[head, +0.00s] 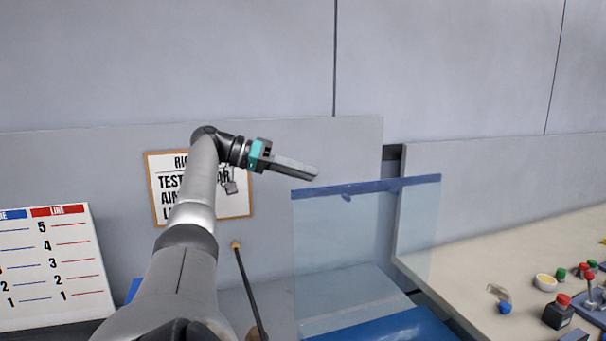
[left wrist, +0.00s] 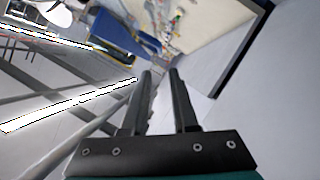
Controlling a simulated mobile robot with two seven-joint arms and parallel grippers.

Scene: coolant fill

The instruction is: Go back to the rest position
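My left arm reaches up from the bottom of the head view. My left gripper (head: 315,173) is raised in front of the grey wall panel and points right, near the top left corner of the clear screen. In the left wrist view the gripper's two fingers (left wrist: 160,72) stand apart with a gap and nothing held between them. My right gripper shows in neither view.
A clear screen with a blue top edge (head: 365,188) stands right of the gripper. A framed sign (head: 160,195) and a line chart (head: 50,265) are at left.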

